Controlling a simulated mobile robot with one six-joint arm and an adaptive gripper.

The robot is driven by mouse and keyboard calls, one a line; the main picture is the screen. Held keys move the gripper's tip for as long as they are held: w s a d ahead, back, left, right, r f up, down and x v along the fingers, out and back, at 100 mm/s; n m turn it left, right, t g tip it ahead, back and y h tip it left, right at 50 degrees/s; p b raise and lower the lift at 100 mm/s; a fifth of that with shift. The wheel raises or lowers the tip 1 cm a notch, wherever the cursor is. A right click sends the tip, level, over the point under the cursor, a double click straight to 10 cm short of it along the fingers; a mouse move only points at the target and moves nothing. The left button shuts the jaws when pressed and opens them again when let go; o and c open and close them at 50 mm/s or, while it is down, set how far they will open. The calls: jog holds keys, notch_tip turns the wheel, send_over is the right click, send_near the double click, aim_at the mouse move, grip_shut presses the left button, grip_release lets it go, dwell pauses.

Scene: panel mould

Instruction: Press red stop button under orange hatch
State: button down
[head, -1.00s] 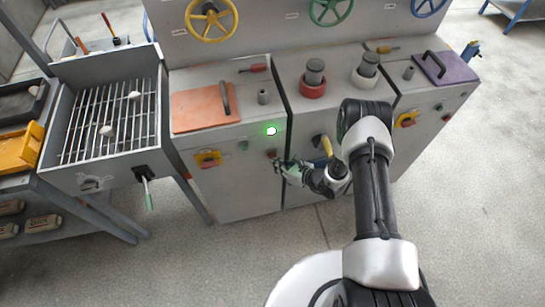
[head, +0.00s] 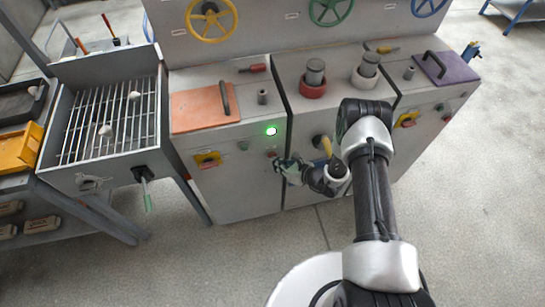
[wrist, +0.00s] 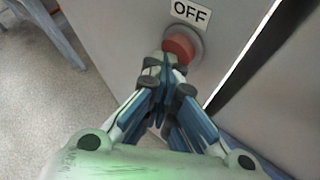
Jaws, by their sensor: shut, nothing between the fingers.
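The orange hatch (head: 195,108) lies closed on top of the left grey cabinet, with a dark handle along its right side. Below it on the cabinet front is the red stop button (head: 272,153), small in the head view. In the wrist view the round red button (wrist: 181,47) sits in a grey collar under an "OFF" label (wrist: 191,13). My gripper (wrist: 163,64) is shut and empty. Its fingertips overlap the button's lower left edge in the wrist view; I cannot tell whether they touch it. In the head view my gripper (head: 277,164) is just below the button.
A lit green lamp (head: 271,131) is above the button. A green button (head: 243,146) and a red switch on a yellow plate (head: 207,159) are to the left. A grill table (head: 110,125) stands left; the floor in front is clear.

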jog(key=shift+w, duration=0.2)
dwell(0.4)
jog(key=shift+s+d, duration=0.2)
jog(key=shift+s, duration=0.7)
jog(key=shift+s+d+p, duration=0.2)
jog(key=shift+s+p, duration=0.1)
jog(key=shift+s, duration=0.5)
jog(key=shift+s+d+p, duration=0.25)
jog(key=shift+s+p, duration=0.05)
jog(key=shift+s, duration=0.5)
jog(key=shift+s+d+p, duration=0.2)
jog(key=shift+s+p, duration=0.1)
jog(key=shift+s, duration=0.5)
